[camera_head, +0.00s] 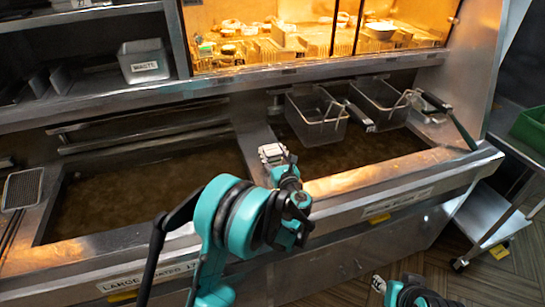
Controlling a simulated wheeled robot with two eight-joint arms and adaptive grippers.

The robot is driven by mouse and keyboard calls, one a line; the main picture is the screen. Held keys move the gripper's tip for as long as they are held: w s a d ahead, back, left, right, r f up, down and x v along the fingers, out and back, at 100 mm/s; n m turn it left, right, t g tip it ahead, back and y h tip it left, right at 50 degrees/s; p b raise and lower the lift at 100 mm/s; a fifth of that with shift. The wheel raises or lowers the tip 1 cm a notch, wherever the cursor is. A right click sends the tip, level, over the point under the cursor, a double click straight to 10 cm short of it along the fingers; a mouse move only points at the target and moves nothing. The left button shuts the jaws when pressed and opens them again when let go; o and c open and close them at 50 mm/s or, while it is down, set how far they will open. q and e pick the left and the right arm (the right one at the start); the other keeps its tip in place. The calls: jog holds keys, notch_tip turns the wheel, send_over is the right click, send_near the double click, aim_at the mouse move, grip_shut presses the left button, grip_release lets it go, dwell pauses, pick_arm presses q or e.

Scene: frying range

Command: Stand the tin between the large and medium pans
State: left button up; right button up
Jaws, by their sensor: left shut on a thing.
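The large pan (110,205) is the wide, dark-filled vat on the left. The medium pan (365,150) is the vat to its right. A metal divider (252,140) runs between them. My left gripper (278,162) is over the right side of this divider, shut on a small grey-and-white thing that looks like the tin (271,150). The gripper hides part of it, and I cannot tell whether its base touches the divider. My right gripper (379,284) is low at the bottom edge, in front of the range; its jaws are too small to read.
Two wire baskets (318,118) with dark handles sit at the back of the medium pan. A grey container marked WASTE (143,57) stands on the upper left shelf. A lit food cabinet (300,40) is behind. A steel cart (490,215) stands at right.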

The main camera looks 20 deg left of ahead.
pick_arm(q)
jog(key=shift+f, duration=0.1)
jog(key=shift+f, duration=0.15)
jog(key=o, duration=1.4)
